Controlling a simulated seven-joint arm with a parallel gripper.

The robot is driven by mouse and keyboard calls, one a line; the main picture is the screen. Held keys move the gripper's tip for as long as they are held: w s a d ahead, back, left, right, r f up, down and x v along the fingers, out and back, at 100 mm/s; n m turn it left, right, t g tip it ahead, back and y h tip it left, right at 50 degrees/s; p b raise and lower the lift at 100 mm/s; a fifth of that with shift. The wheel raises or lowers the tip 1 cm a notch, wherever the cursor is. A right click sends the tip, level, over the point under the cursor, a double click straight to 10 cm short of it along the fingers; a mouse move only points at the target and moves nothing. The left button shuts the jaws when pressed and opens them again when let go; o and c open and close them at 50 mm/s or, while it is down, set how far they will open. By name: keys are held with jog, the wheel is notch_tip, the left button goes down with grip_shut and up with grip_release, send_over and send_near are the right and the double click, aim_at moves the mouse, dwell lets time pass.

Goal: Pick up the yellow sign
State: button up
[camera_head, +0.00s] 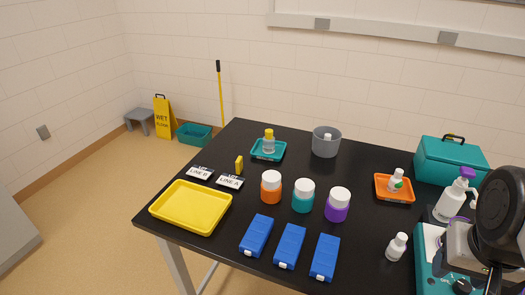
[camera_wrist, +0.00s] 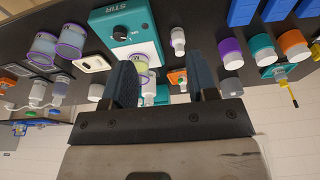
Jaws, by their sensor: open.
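A yellow wet-floor sign (camera_head: 164,117) stands upright on the floor at the back left in the head view, beyond the table and between a grey stool and a teal tub. A small upright yellow piece (camera_head: 239,165) stands on the table behind the label cards; I cannot tell if it is a sign. My gripper (camera_wrist: 163,75) is open in the wrist view, with several table items beyond its fingers and nothing visibly held. I cannot make out the wet-floor sign in the wrist view.
The black table (camera_head: 190,246) holds a yellow tray (camera_head: 190,207), several blue boxes (camera_head: 290,246), lidded jars (camera_head: 271,187), a grey pot (camera_head: 326,142) and an orange tray (camera_head: 394,198). A teal stirrer (camera_wrist: 122,25) lies near my fingers. Floor left of the table is mostly clear.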

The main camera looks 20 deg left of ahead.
jog(key=o, duration=0.4)
jog(key=shift+o, duration=0.2)
jog(key=shift+r, duration=0.15)
jog(key=w+v, duration=0.1)
jog(key=v, duration=0.3)
jog(key=w+a+r+m+g+y, duration=0.1)
jog(key=w+a+r+m+y, duration=0.3)
jog(key=w+a, duration=0.85)
jog(key=m+g+y, duration=0.3)
jog(key=m+y, duration=0.7)
jog(key=m, duration=0.2)
send_over(241, 160)
jog(key=d, duration=0.5)
notch_tip(241, 160, down, 3)
jog(key=f, duration=2.4)
jog(key=shift+w+a+f, duration=0.15)
jog(key=shift+w+f, duration=0.05)
jog(key=shift+f, duration=0.4)
